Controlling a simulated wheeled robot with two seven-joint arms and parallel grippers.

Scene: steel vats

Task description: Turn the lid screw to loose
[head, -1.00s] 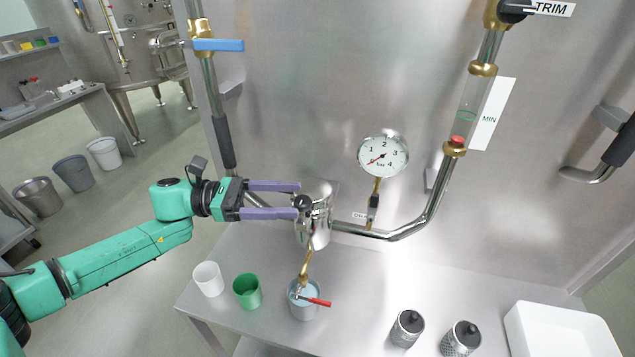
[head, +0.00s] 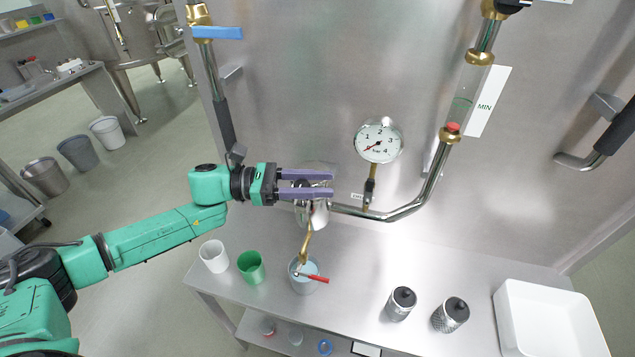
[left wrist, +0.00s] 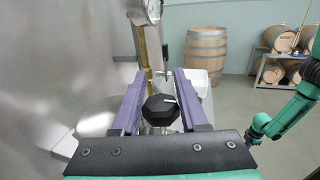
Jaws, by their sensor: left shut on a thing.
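The lid screw (left wrist: 161,109) is a black many-sided knob with a white mark, between my left fingers in the left wrist view. It sits on top of a steel filter housing (head: 314,214) on the pipe; in the head view the fingers mostly hide it. My left gripper (head: 332,184) reaches in from the left, its purple fingers on either side of the knob and shut on it. The gripper also shows in the left wrist view (left wrist: 160,85).
A white cup (head: 213,256), a green cup (head: 251,268), two steel canisters (head: 401,303) and a white tray (head: 548,318) stand on the bench. A pressure gauge (head: 378,141) is right of the housing.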

